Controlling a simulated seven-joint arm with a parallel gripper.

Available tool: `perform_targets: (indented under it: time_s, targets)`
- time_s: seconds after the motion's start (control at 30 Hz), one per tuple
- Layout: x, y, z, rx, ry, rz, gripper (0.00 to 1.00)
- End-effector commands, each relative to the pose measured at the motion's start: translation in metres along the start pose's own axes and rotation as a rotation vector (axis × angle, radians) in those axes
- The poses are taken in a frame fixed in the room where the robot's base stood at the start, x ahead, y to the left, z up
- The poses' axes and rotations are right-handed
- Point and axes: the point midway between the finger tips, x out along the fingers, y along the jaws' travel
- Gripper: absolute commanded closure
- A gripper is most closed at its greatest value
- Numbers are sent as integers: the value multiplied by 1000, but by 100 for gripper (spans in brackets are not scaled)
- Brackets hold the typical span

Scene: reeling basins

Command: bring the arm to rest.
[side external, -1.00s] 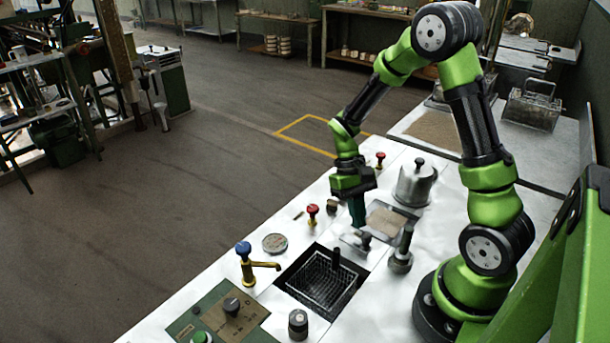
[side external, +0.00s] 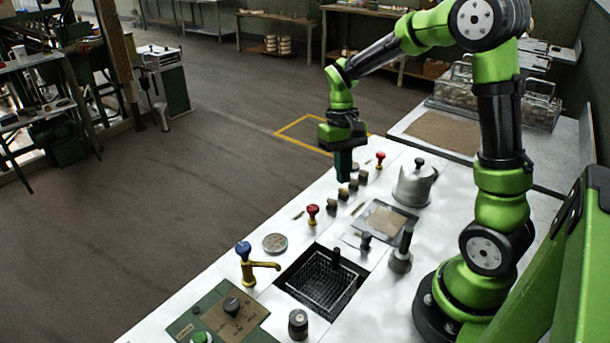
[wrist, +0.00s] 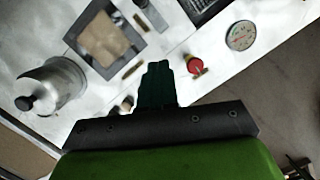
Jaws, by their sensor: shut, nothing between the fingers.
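My gripper (side external: 343,168) is shut and empty, raised above the white worktop (side external: 215,285) near its far edge. Its dark green fingers point down, a little above several small brown blocks (side external: 343,194). In the wrist view the closed fingers (wrist: 157,82) stand at the middle, over the worktop. The red-topped knob (wrist: 194,65) shows just right of them, apart from them. Part of the worktop under the gripper is hidden by its body in the wrist view.
A lidded metal pot (side external: 415,185), a tray with a brown pad (side external: 385,222), a dark basin with a wire basket (side external: 318,284) and a blue-topped brass tap (side external: 247,265) stand on the worktop. A red knob (side external: 380,158) is close right of my gripper. Open floor lies left.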

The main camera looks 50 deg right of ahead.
Motion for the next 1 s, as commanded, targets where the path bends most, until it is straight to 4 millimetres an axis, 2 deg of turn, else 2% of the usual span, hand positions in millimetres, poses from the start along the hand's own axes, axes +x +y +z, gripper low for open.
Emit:
perform_targets:
  time_s: [0.3, 0.6, 0.73, 1.0]
  targets:
    - [-45, -41, 74, -64, 383, -171, 100]
    - [-67, -59, 138, -160, 651, -336, 100]
    - [-74, -61, 152, -194, 696, -365, 100]
    - [-80, -63, 156, -210, 716, -376, 100]
